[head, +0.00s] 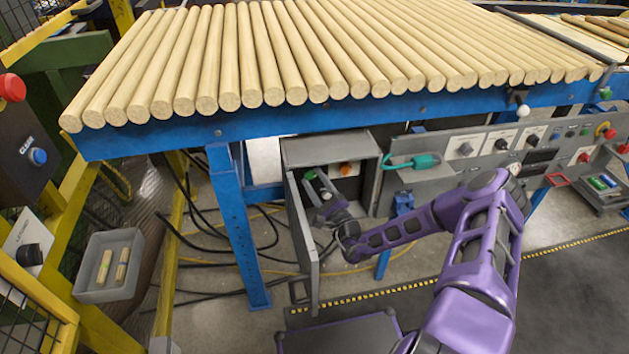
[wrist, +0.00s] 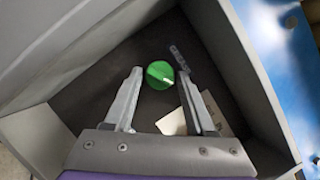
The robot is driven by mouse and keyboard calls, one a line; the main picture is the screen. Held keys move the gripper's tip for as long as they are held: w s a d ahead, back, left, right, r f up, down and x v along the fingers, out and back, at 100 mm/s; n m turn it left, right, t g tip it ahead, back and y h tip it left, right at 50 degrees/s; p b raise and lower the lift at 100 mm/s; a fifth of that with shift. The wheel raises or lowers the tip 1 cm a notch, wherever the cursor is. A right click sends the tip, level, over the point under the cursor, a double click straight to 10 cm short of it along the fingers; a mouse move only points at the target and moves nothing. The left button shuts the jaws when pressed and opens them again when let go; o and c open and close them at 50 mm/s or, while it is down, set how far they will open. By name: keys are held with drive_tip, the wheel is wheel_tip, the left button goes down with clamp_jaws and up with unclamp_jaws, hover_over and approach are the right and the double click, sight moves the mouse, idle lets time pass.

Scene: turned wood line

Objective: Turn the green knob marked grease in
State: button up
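The green knob (wrist: 159,75) is round with a pale bar across its face, on the dark back wall inside a grey box. In the head view the green knob (head: 310,174) shows small at the box's left side, just past my gripper (head: 321,187). In the wrist view my gripper (wrist: 160,85) is open and empty, with one finger on each side of the knob and no clear contact. A white label (wrist: 172,123) lies below the knob, partly hidden by the right finger; its text cannot be read.
The grey box (head: 330,147) hangs under the blue table frame (head: 240,128), with its door (head: 303,235) swung open at left of my arm. An orange knob (head: 346,168) is inside. A teal-handled thing (head: 420,161) is right of the box. Cables lie on the floor.

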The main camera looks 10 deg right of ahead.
clamp_jaws()
drive_tip(key=shift+f+m+t+h+p, duration=0.1)
drive_tip(key=shift+m+t+h+p, duration=0.45)
drive_tip(key=shift+m, duration=1.55)
drive_tip(key=shift+h, duration=0.25)
drive_tip(key=shift+o, duration=1.9)
unclamp_jaws()
drive_tip(key=p+v, duration=0.1)
drive_tip(key=v, duration=1.6)
drive_tip(key=shift+s+f, duration=0.2)
drive_tip(key=shift+f, duration=0.05)
drive_tip(key=shift+r, duration=0.1)
